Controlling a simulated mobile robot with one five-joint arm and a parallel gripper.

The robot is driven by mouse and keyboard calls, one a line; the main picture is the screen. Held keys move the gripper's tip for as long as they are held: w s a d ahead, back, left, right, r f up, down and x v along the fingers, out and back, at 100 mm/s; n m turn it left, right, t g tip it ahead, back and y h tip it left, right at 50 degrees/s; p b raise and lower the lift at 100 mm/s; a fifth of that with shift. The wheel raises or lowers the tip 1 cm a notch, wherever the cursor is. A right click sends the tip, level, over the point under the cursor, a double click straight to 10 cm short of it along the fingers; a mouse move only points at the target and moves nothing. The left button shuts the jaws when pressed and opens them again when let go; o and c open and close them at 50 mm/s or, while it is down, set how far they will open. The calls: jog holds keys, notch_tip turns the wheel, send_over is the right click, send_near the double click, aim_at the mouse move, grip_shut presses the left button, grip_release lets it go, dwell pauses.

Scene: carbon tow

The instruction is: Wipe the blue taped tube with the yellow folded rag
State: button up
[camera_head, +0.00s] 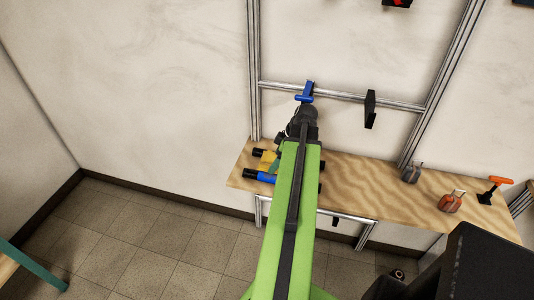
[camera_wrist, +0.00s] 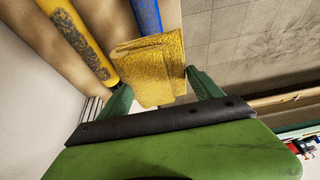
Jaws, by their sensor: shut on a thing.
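The yellow folded rag (camera_wrist: 150,65) is between the two green fingers of my gripper (camera_wrist: 160,88) in the wrist view, and the gripper is shut on it. The blue taped tube (camera_wrist: 146,17) shows just beyond the rag, whose folded edge covers part of it; I cannot tell if they touch. In the head view the blue tube (camera_head: 265,177) lies on the wooden bench near its front left, with a black end. My arm hides much of it and my gripper there.
A yellow tube (camera_wrist: 80,40) with a dark smudge lies beside the blue one. The wooden bench (camera_head: 365,180) holds a grey item (camera_head: 412,173), an orange-and-grey item (camera_head: 451,202) and an orange-handled tool (camera_head: 494,190) at right. A metal frame (camera_head: 340,94) rises behind.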

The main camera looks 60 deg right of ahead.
jog(key=shift+w, duration=0.15)
jog(key=shift+r, duration=0.1)
jog(key=shift+d, duration=0.1)
jog(key=shift+s+d, duration=0.15)
jog(key=shift+s, duration=0.05)
jog(key=f+b, duration=0.4)
jog(key=shift+w+a+f, duration=0.1)
jog(key=shift+a+f, duration=0.1)
jog(key=shift+f, duration=0.05)
jog(key=shift+f+b, duration=0.25)
jog(key=shift+b, duration=0.2)
jog(key=shift+f+b, duration=0.65)
jog(key=shift+r, duration=0.1)
